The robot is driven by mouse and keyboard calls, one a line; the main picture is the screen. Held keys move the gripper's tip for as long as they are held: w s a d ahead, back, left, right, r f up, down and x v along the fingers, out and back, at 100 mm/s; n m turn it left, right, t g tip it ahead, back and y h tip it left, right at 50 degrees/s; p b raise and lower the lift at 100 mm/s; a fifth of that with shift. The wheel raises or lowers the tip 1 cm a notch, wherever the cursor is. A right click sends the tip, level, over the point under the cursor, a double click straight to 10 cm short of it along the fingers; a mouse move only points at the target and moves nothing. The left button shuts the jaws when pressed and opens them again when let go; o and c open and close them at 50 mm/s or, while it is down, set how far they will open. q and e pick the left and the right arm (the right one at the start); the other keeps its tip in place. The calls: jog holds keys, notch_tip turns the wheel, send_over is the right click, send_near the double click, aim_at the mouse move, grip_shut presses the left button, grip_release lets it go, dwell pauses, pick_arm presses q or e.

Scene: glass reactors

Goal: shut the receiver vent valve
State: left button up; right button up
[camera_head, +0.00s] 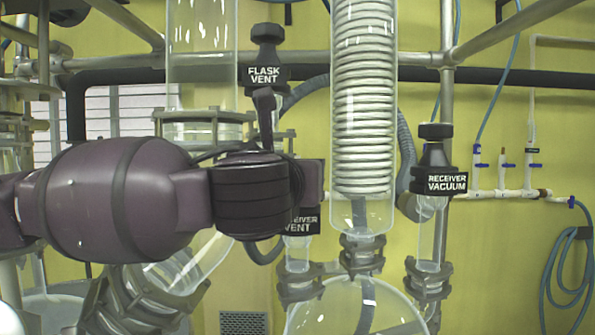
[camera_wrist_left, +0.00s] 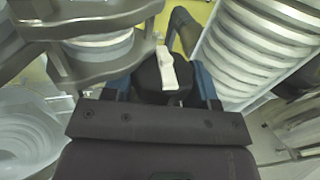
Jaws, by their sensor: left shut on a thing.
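The receiver vent valve (camera_head: 306,222) stands low in the middle of the head view. Its label is partly covered by my left gripper (camera_head: 312,182), which hides its knob there. In the left wrist view a black knob (camera_wrist_left: 150,76) with a white mark sits between the two blue-edged fingers of my left gripper (camera_wrist_left: 162,82). The gripper is shut on this knob. My right gripper is in neither view.
The flask vent valve (camera_head: 266,73) is above my left wrist. A glass coil condenser (camera_head: 363,110) stands just right of the gripper, and the receiver vacuum valve (camera_head: 437,170) is farther right. A metal clamp (camera_head: 300,284) and glass vessel (camera_head: 345,310) lie below.

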pick_arm(q)
jog(key=shift+m+g+h, duration=0.3)
jog(key=shift+m+h, duration=0.3)
jog(key=shift+h, duration=0.3)
jog(key=o, duration=0.6)
jog(key=shift+o, duration=0.2)
jog(key=shift+s, duration=0.1)
jog(key=b+v, duration=0.1)
jog(key=v, duration=0.9)
jog(key=shift+s+a+b, duration=0.2)
jog(key=shift+s+b, duration=0.1)
jog(key=shift+b, duration=0.05)
